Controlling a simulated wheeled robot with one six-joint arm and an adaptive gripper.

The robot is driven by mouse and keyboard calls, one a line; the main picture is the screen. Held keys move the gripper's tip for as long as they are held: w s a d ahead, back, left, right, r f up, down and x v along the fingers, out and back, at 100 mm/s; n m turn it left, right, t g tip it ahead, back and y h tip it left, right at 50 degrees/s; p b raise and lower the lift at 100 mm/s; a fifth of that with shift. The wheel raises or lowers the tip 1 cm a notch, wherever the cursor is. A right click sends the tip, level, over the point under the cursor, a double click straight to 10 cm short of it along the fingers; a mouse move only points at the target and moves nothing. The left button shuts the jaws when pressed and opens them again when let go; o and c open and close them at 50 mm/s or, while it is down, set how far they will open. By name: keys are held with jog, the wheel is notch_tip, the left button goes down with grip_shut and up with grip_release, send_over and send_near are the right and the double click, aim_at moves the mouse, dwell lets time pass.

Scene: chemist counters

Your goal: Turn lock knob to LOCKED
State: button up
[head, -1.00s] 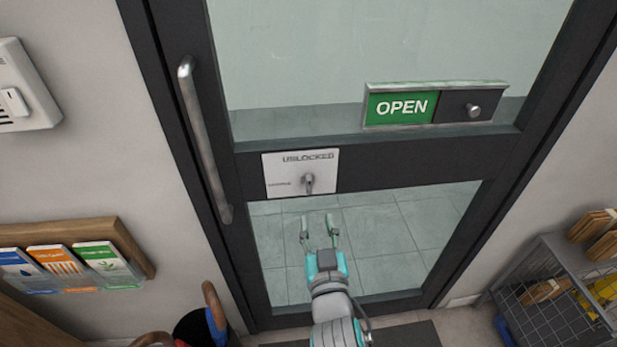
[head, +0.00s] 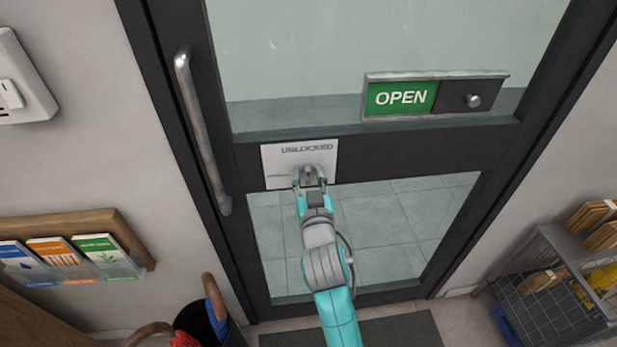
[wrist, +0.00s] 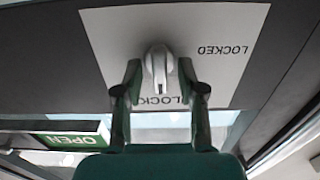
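The lock knob (head: 308,170) is a small silver lever on a white plate (head: 272,160) on the dark door's crossbar. UNLOCKED is printed along the plate's top in the head view, with a smaller label at its left. In the wrist view the plate appears turned over, with LOCKED at its right; the knob (wrist: 158,66) points down at the other label, partly hidden by my fingers. My gripper (head: 309,178) is at the plate, its fingers open on either side of the knob. In the wrist view a gap shows between the knob and each finger.
A long vertical door handle (head: 200,135) stands left of the plate. A green OPEN sign (head: 400,98) with a slider knob (head: 473,101) is above right. A leaflet rack (head: 70,222) is on the left wall, and a wire shelf (head: 560,285) is at lower right.

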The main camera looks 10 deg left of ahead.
grip_shut()
